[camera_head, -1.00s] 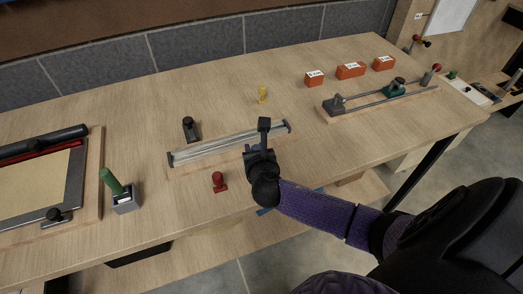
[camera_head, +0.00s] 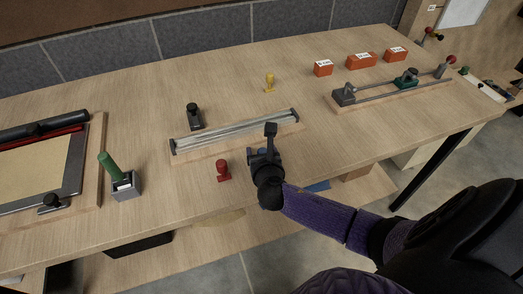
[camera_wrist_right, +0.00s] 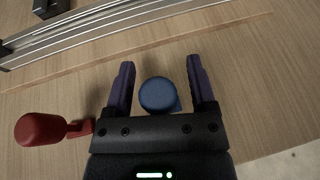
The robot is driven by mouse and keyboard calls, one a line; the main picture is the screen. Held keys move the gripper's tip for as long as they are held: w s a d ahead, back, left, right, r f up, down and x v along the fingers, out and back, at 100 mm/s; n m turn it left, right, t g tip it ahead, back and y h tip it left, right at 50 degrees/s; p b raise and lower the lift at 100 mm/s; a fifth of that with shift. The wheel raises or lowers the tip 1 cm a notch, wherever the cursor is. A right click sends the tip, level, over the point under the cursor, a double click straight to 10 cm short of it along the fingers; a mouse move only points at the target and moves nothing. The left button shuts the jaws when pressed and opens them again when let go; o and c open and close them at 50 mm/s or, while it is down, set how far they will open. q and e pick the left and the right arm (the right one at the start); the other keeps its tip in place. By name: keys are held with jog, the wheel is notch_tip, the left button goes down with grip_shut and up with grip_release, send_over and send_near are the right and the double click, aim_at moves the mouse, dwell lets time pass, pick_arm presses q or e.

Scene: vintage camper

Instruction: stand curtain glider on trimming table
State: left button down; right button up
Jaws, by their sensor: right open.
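No label shows which piece is the curtain glider. A small blue round-topped piece (camera_wrist_right: 158,94) sits between the fingers of my right gripper (camera_wrist_right: 160,85), which is open; a gap shows on both sides of it. In the head view my right gripper (camera_head: 264,146) is low over the wooden table (camera_head: 330,140), in front of a silver rail (camera_head: 235,133) on a wooden base, and mostly hides the blue piece. Similar knobbed pieces in red (camera_head: 223,171), yellow (camera_head: 270,82) and black (camera_head: 194,116) stand around the rail. My left gripper is out of view.
The red piece (camera_wrist_right: 40,129) is close to the left of my right gripper. A green-handled block (camera_head: 125,186) and a framed board (camera_head: 40,165) stand at left. Orange boxes (camera_head: 361,61) and a second rail fixture (camera_head: 395,88) are at the right back. Bare table lies between.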

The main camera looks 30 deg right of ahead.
jog(key=shift+r, duration=0.2)
jog(key=p+v, duration=0.4)
jog(key=v, duration=0.8)
jog(key=shift+f, duration=0.1)
